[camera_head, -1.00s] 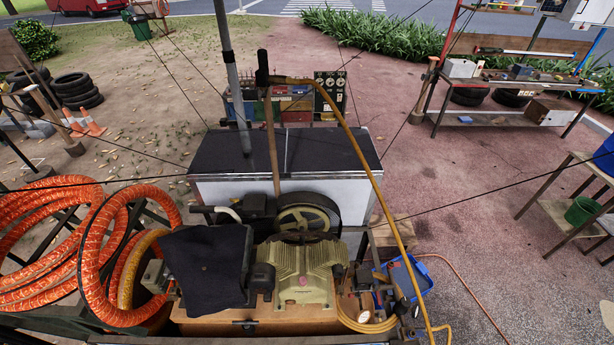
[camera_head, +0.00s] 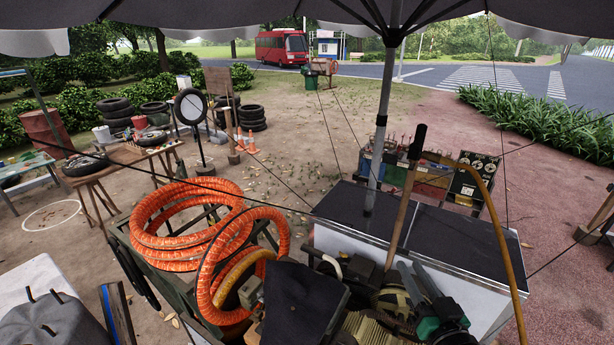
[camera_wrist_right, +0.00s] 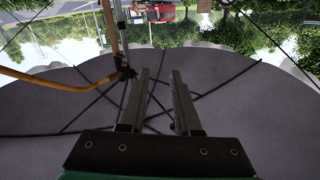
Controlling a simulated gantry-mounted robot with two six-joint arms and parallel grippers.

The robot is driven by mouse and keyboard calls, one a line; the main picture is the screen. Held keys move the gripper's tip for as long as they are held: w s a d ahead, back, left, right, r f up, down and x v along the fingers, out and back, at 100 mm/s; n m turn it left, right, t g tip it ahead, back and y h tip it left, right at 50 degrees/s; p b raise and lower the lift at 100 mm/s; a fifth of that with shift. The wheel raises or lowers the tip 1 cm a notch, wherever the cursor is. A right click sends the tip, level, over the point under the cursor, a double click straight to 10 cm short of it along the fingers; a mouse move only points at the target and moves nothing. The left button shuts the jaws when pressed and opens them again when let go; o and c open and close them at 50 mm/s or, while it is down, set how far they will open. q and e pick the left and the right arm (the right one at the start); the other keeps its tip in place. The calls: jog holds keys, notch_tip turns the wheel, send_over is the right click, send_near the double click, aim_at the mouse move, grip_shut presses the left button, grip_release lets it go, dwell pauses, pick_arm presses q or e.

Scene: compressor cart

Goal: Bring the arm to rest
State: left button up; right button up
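My right gripper (camera_head: 411,269) shows at the lower right of the head view, above the compressor (camera_head: 362,330). Its two dark fingers point up and away, with a green and black wrist behind them. In the right wrist view, the same gripper (camera_wrist_right: 159,75) has its fingers parallel and clearly apart, with nothing between them. Behind them is the grey umbrella canopy (camera_wrist_right: 230,105). The rest of my right arm is mostly out of the head view. My left gripper is in neither view.
A wooden handle (camera_head: 405,200) and a yellow hose (camera_head: 508,240) rise close to the right gripper. Orange hose coils (camera_head: 180,262) and a dark cloth (camera_head: 290,305) lie to the left.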

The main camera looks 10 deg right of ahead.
jog(key=s+a+r+n+t+y, duration=0.1)
jog(key=a+r+t, duration=0.15)
jog(key=r, duration=0.55)
jog(key=s+a+r+n+t+y, duration=0.1)
jog(key=a+r, duration=0.2)
jog(key=r, duration=0.5)
jog(key=s+a+r+t, duration=0.1)
jog(key=s+r+t, duration=0.2)
jog(key=s+r, duration=0.4)
jog(key=s+a+r+t, duration=0.1)
jog(key=s+r+t, duration=0.2)
jog(key=s+r, duration=0.5)
notch_tip(320, 180, up, 6)
jog(key=shift+s+a+n, duration=0.2)
jog(key=shift+s+n, duration=0.05)
jog(key=shift+n, duration=0.15)
notch_tip(320, 180, down, 37)
jog(key=b, duration=3.6)
jog(key=shift+b, duration=0.4)
notch_tip(320, 180, down, 14)
jog(key=b, duration=1.3)
jog(key=shift+r+b, duration=0.2)
jog(key=shift+b, duration=0.2)
